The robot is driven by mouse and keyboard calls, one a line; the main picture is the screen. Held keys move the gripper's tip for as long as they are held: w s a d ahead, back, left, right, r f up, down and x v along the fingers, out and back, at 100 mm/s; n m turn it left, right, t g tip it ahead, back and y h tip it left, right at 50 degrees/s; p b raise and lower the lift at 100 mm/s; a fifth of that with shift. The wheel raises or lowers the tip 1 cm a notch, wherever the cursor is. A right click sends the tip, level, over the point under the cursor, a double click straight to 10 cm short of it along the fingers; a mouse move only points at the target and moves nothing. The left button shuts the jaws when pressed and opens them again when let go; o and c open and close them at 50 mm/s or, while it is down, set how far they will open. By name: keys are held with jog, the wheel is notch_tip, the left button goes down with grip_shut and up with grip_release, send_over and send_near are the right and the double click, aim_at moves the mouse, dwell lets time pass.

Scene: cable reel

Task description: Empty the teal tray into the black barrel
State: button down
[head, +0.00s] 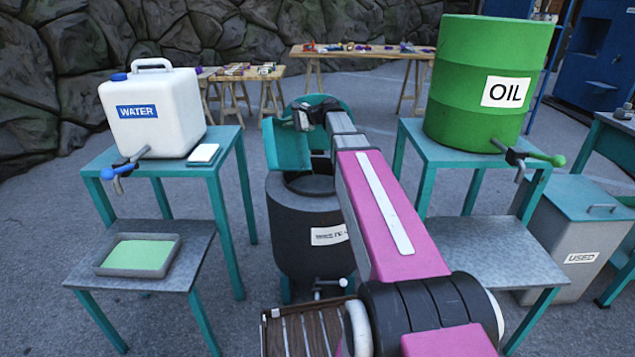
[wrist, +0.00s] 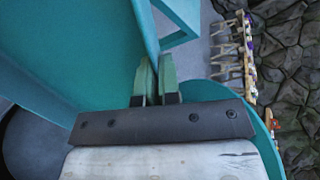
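The teal tray (head: 287,146) is tipped steeply above the black barrel (head: 300,245), at the left of its open mouth. In the wrist view the tray's wall (wrist: 95,45) fills the upper left. My gripper (head: 303,118) is at the tray's upper edge. In the wrist view its two green fingertips (wrist: 157,78) are close together on a teal edge of the tray. The inside of the tray faces away or is hidden, so I cannot tell what is in it. The barrel's contents are also hidden.
A teal round lid (head: 330,102) stands up behind the barrel. A water container (head: 155,115) stands on the left stand, with a grey tray (head: 103,270) below. A green oil drum (head: 480,60) stands on the right stand. A slatted crate (head: 310,330) is in front.

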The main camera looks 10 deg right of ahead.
jog(key=shift+s+d+r+y, duration=0.25)
jog(key=shift+d+y, duration=0.05)
jog(key=shift+d, duration=0.2)
jog(key=shift+s+d, duration=0.15)
jog(key=shift+d, duration=0.2)
